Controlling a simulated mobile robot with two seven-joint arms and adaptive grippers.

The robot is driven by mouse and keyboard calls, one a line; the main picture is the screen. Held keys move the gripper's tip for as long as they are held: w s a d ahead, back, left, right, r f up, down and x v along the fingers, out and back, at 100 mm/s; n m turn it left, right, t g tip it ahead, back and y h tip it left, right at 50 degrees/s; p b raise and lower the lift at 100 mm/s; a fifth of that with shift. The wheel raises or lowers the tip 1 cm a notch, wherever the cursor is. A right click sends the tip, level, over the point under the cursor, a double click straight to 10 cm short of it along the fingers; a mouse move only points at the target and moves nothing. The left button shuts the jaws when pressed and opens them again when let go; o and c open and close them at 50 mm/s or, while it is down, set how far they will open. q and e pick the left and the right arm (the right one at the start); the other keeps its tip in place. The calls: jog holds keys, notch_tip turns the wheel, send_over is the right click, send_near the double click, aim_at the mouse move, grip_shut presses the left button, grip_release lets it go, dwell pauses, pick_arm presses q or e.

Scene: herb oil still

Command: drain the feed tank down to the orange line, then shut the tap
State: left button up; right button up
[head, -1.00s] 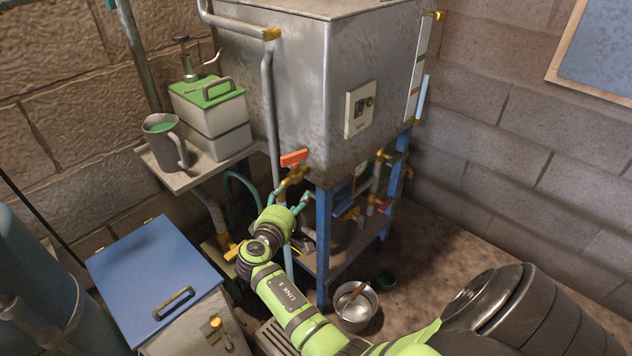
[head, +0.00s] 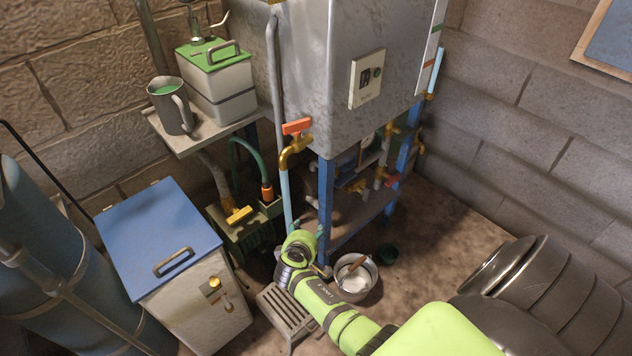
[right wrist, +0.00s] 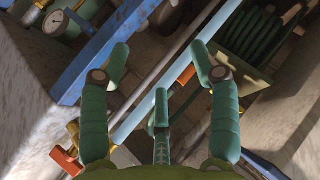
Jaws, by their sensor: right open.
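The grey metal feed tank (head: 310,80) stands on a blue frame. Its brass tap (head: 295,150) has an orange handle (head: 297,126), and a straight pale-blue column, like a running stream, drops below the spout (head: 286,200). A level gauge with a pale-blue tube (head: 436,72) is on the tank's right edge; I cannot read its level against the orange line. My right gripper (right wrist: 160,62) is open and empty, below the tap and apart from its handle. In the wrist view the column passes behind the fingers, and an orange handle (right wrist: 67,160) shows at lower left. My left gripper is not in view.
A shelf (head: 180,138) with a jug (head: 171,108) and a green-topped box (head: 216,85) is left of the tank. A blue-lidded chest (head: 160,235) stands below it. A metal pot (head: 354,284) and a floor grate (head: 285,308) are near my right arm.

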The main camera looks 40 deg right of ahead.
jog(key=shift+s+a+f+y, duration=0.1)
jog(key=shift+s+f+y, duration=0.1)
jog(key=shift+s+f, duration=0.4)
jog(key=shift+s+a+f+y, duration=0.15)
jog(key=shift+s+f, duration=0.25)
jog(key=shift+f, duration=0.4)
jog(key=shift+d, duration=0.1)
dwell(6.5)
